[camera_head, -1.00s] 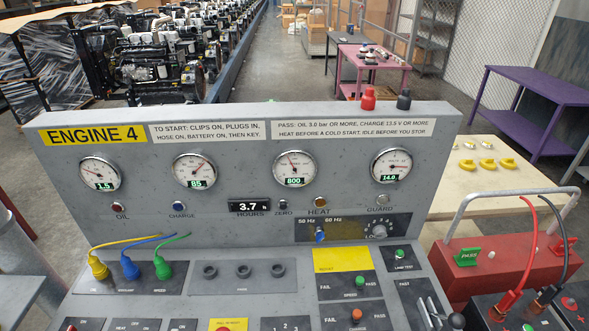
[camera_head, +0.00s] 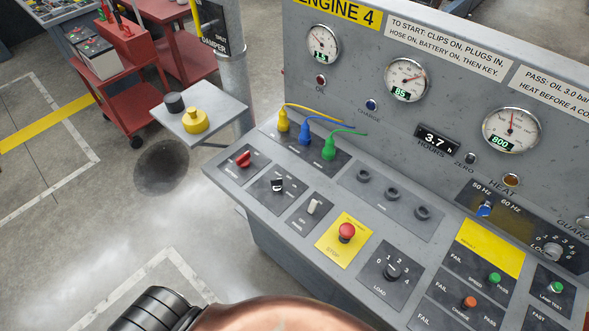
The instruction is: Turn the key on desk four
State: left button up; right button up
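The desk marked ENGINE 4 (camera_head: 335,12) stands at the right of the view, its sloping panel facing me. A black switch with a pale top (camera_head: 277,185), which looks like the key, sits on a dark plate in the panel's left part; its label is too small to read. It lies between a red rotary handle (camera_head: 243,159) and a pale lever switch (camera_head: 314,206). The red stop button (camera_head: 347,231) is on a yellow plate to the right. Neither of my grippers is in view. A copper-coloured rounded part and a dark ribbed part, apparently mine, show at the bottom edge.
Yellow, blue and green plugs (camera_head: 304,137) with cables are in the panel. A grey shelf (camera_head: 222,125) with a yellow and a black knob sits left of the desk. Red carts (camera_head: 120,95) stand at upper left. The floor at left is open.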

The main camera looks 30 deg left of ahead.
aim_at(276, 184)
jog(key=z, duration=1.75)
jog(key=k, duration=0.6)
jog(key=u, duration=1.5)
